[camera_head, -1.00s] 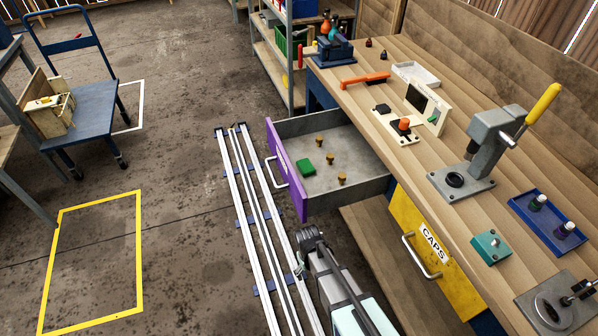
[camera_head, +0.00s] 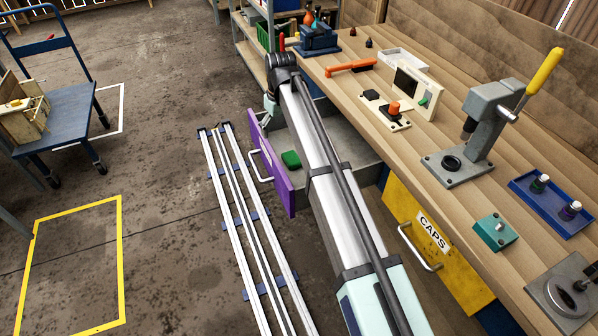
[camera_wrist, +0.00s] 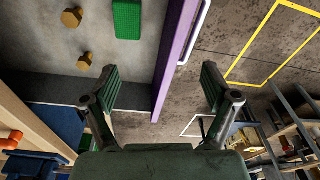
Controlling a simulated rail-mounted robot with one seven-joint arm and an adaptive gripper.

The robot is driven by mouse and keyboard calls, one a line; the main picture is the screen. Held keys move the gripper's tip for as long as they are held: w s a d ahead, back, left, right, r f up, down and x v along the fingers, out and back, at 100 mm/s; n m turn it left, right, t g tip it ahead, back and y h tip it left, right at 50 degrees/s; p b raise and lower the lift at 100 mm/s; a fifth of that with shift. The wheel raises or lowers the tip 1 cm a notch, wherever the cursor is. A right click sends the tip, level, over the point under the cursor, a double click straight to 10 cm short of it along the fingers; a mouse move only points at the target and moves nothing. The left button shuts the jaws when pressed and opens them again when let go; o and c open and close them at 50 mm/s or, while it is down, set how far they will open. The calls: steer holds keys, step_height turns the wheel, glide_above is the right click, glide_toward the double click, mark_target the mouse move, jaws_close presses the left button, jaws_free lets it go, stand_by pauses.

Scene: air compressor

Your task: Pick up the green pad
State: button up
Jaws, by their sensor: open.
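The green pad (camera_head: 291,159) lies flat on the grey floor of the open purple-fronted drawer (camera_head: 273,178), near its front panel. It also shows in the wrist view (camera_wrist: 127,19) at the top, beside the purple panel (camera_wrist: 176,60). My gripper (camera_wrist: 160,90) is open and empty, with its two fingers wide apart. In the wrist view the pad is beyond the fingers and apart from them. In the head view my arm crosses over the drawer, and the gripper itself is hard to make out at the far end of the arm.
The workbench (camera_head: 440,140) holds a press (camera_head: 470,130) and a blue tray (camera_head: 553,204). The yellow CAPS drawer (camera_head: 430,240) is beside the purple one. White rails (camera_head: 240,215) run along the floor.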

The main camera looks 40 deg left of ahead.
steer(key=m+b, duration=0.2)
steer(key=b, duration=0.2)
glide_above(292, 158)
steer(key=s+d, duration=0.1)
steer(key=d, duration=0.1)
steer(key=shift+t, duration=0.3)
steer(key=f+p, duration=0.1)
steer(key=f, duration=0.5)
steer(key=a+f+p, duration=0.1)
steer(key=f, duration=0.4)
steer(key=w+a+f+p, duration=0.1)
steer(key=f, duration=0.5)
steer(key=shift+f, duration=0.35)
steer(key=c, duration=1)
